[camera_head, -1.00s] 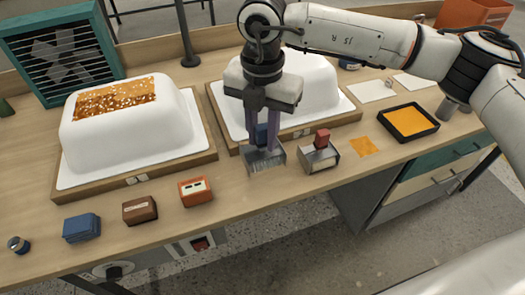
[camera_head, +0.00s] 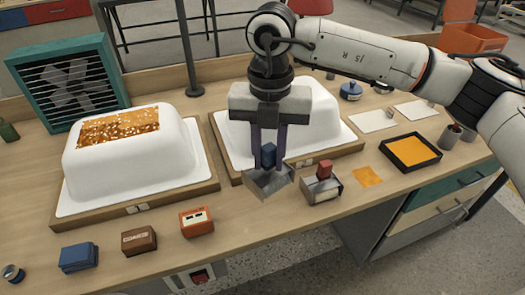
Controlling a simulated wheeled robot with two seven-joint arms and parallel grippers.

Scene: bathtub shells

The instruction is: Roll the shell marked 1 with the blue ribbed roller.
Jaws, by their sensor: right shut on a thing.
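My right gripper (camera_head: 267,150) points down and is shut on the blue handle (camera_head: 268,156) of a roller with a metal frame (camera_head: 267,183). The frame sits at the table's front edge, before the right shell; I cannot tell whether it touches the table. Two white tub shells lie upside down on wooden boards. The left shell (camera_head: 155,165) has a brown, white-flecked patch on top. The right shell (camera_head: 312,108) is partly hidden behind my right gripper and arm. Each board has a small tag on its front, too small to read. My left gripper is not in view.
A red-handled roller (camera_head: 323,172) stands to the right. Beyond it are an orange sheet (camera_head: 367,176) and a black tray (camera_head: 392,164) with orange inside. Blue (camera_head: 79,258), brown (camera_head: 139,240) and orange (camera_head: 197,222) blocks line the front left. A teal fan box (camera_head: 70,85) stands behind.

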